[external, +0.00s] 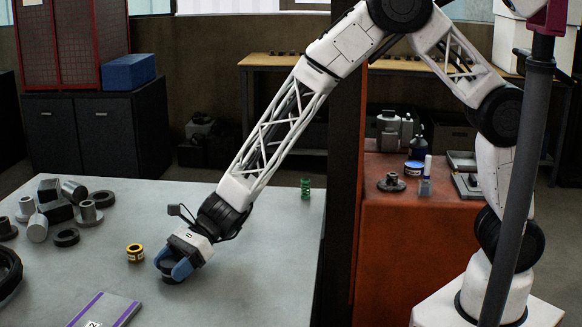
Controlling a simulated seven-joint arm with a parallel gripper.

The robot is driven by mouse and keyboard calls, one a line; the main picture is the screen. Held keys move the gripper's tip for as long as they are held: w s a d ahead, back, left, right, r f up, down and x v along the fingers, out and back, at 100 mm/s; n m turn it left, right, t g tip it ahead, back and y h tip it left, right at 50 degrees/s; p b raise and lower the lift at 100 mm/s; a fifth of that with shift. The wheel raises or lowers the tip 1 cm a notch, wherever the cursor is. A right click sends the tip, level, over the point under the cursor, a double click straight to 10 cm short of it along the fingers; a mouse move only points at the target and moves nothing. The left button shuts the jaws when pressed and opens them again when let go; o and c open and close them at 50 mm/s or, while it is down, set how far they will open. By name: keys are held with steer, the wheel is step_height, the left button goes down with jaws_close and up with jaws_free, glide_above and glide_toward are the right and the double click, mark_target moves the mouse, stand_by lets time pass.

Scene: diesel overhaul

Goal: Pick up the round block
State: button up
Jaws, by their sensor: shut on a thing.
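The round block (170,274) is a dark, short cylinder on the grey table, partly hidden by my fingers. My gripper (173,265) points down at it, with one blue finger on each side. The fingers are shut on the block. It sits at or very near the table surface; I cannot tell whether there is a gap under it.
A yellow-and-black ring (135,253) stands close by on the left. A flat grey plate with a purple stripe (104,312) lies in front. Several metal parts and dark rings (66,237) crowd the left. A green spring (305,188) stands at the back right. The table's right part is clear.

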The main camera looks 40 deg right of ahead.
mark_target(170, 262)
steer(key=shift+c, duration=1.3)
steer(key=shift+r, duration=0.2)
steer(key=shift+r, duration=1.7)
steer(key=s+d, duration=0.3)
steer(key=d, duration=0.1)
steer(key=s+d+r, duration=0.1)
steer(key=s+d, duration=0.1)
steer(key=d, duration=0.3)
steer(key=s+d, duration=0.3)
steer(key=d, duration=0.1)
steer(key=shift+s+d+r, duration=0.15)
steer(key=shift+s+d, duration=0.05)
steer(key=shift+s, duration=0.1)
